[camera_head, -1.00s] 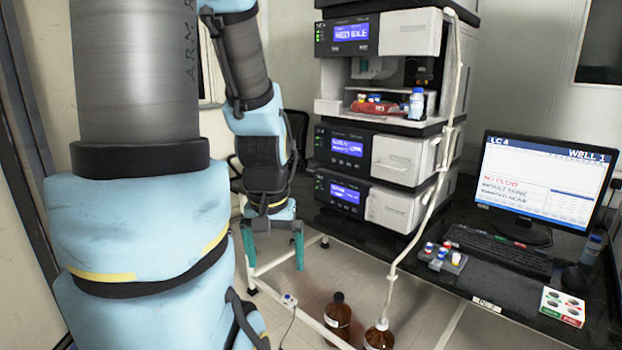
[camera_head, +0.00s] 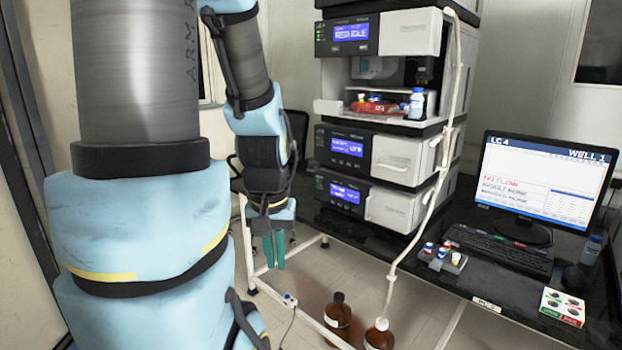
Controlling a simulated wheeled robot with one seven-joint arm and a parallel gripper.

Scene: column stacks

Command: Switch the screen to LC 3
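The monitor screen (camera_head: 540,175) at the right shows "LC 4" at its top left, "WELL 1" at its top right and "NO FLOW" in red. A dark keyboard (camera_head: 500,250) lies in front of it. A small white box (camera_head: 562,306) with dark round buttons and green and red labels sits near the bench's front right edge. My gripper (camera_head: 273,268) hangs pointing down, left of the bench and well away from these things. Its teal fingers are together with nothing seen between them.
The instrument stack (camera_head: 385,120) with blue displays stands between my gripper and the monitor. A vial rack (camera_head: 442,258) sits left of the keyboard. A white frame (camera_head: 300,258) is near my gripper.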

